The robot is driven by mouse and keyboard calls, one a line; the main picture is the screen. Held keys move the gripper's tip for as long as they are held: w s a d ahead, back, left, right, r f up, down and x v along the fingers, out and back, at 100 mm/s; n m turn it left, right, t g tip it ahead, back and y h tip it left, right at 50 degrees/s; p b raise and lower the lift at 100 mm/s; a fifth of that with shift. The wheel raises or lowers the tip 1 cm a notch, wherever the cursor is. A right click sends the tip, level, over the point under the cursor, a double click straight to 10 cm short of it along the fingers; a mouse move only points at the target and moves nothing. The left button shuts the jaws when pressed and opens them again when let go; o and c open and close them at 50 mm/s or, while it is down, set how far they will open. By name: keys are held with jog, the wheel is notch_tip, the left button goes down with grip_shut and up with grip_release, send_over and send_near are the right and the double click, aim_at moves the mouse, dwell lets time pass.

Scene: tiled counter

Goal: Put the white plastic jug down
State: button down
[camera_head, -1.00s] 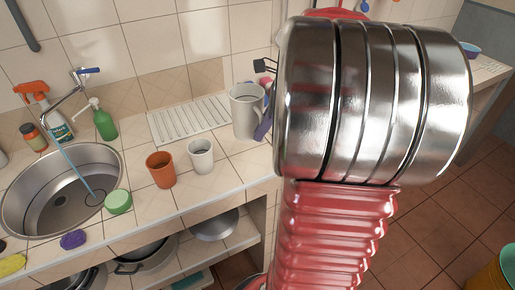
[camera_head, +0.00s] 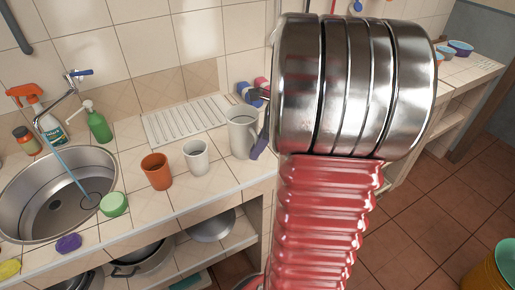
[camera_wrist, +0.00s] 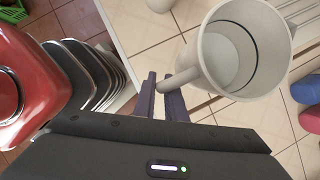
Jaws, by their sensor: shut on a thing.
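The white plastic jug (camera_head: 242,136) is upright over the tiled counter, just right of the ribbed drainboard. In the wrist view I look down into the empty jug (camera_wrist: 235,55), whose handle points toward my gripper. My gripper (camera_wrist: 162,88) is shut on that handle, with its dark purple fingers on either side. In the head view a finger shows at the jug's right side, and my arm hides the area beyond. The jug's base is at or very close to the counter top; I cannot tell whether it touches.
A white cup (camera_head: 196,157) and an orange cup (camera_head: 157,171) stand left of the jug. The drainboard (camera_head: 184,119) lies behind them. The sink (camera_head: 40,210) is farther left. Pink and blue items (camera_wrist: 309,119) lie right of the jug in the wrist view. The counter's front edge is close.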

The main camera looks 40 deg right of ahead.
jog(key=shift+f, duration=0.1)
jog(key=c, duration=1.8)
grip_release()
jog(key=v, duration=1.2)
